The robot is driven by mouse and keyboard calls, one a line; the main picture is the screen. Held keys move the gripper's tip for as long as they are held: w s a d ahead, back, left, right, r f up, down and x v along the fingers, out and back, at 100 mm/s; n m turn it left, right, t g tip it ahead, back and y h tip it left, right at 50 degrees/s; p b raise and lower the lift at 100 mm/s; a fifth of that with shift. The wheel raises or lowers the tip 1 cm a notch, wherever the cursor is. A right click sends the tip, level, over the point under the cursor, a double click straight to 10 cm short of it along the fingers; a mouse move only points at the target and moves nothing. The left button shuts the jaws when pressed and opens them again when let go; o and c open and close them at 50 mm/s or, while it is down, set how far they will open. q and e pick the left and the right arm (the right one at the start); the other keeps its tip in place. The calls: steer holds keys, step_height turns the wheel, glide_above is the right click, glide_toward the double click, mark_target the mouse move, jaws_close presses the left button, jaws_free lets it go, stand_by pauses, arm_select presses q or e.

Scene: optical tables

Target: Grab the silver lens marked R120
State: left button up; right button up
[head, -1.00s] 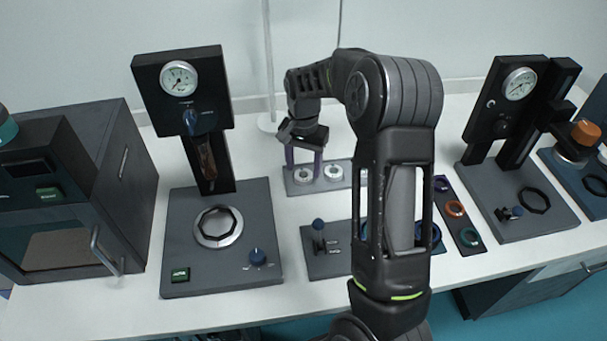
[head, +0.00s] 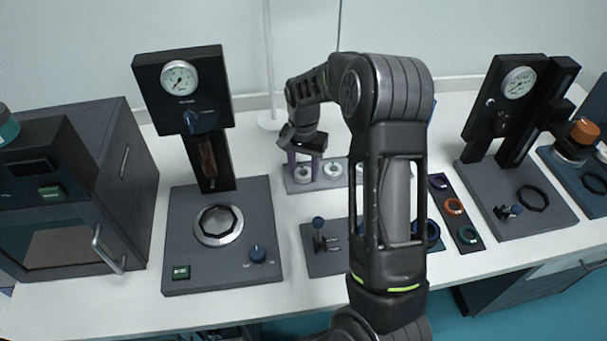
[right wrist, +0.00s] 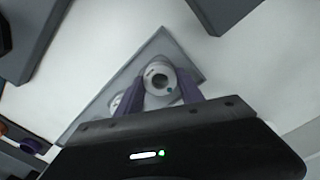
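A silver ring-shaped lens (head: 303,175) sits at the left end of a grey tray (head: 318,187) on the table. In the right wrist view it (right wrist: 159,78) shows a dark marking too small to read and a teal dot. My right gripper (head: 304,167) points down over this lens. Its two purple fingers stand on either side of the lens, apart, with the lens between them. A second silver lens (head: 333,168) sits beside it on the tray, and it is partly hidden by a finger in the right wrist view (right wrist: 116,102). My left gripper is out of view.
A gauge press (head: 217,240) stands left of the tray. A small base with a blue-knobbed lever (head: 319,240) is in front. A strip with coloured rings (head: 459,228) and a second gauge stand (head: 530,215) are at right. My right arm hides part of the tray.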

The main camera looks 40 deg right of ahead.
mark_target(304, 172)
steer(key=c, duration=0.8)
step_height(304, 172, up, 10)
steer(key=shift+r+b, duration=0.1)
steer(key=shift+b, duration=0.75)
steer(key=shift+d, duration=0.1)
